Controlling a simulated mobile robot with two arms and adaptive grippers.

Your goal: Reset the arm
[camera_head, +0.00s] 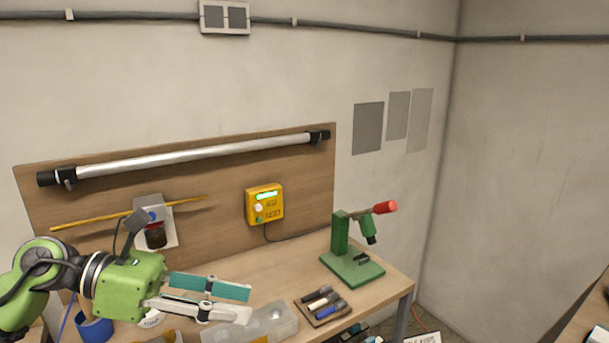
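My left gripper (250,304) reaches in from the lower left, with a green body and two long fingers, one teal and one pale. The fingers are apart with nothing between them, above the left part of the workbench (290,268). My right gripper is not in view. A green bench press (340,235) stands at the bench's right end; its arm with a red handle (385,208) points right. A yellow box (264,204) with a lit green display and buttons, one labelled RESET, hangs on the wooden back panel.
A tray of tools (322,307) lies at the bench's front edge, beside a clear plastic bin (270,322). A blue tape roll (95,328) is below my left arm. A long lamp (190,156) spans the back panel. The middle bench top looks clear.

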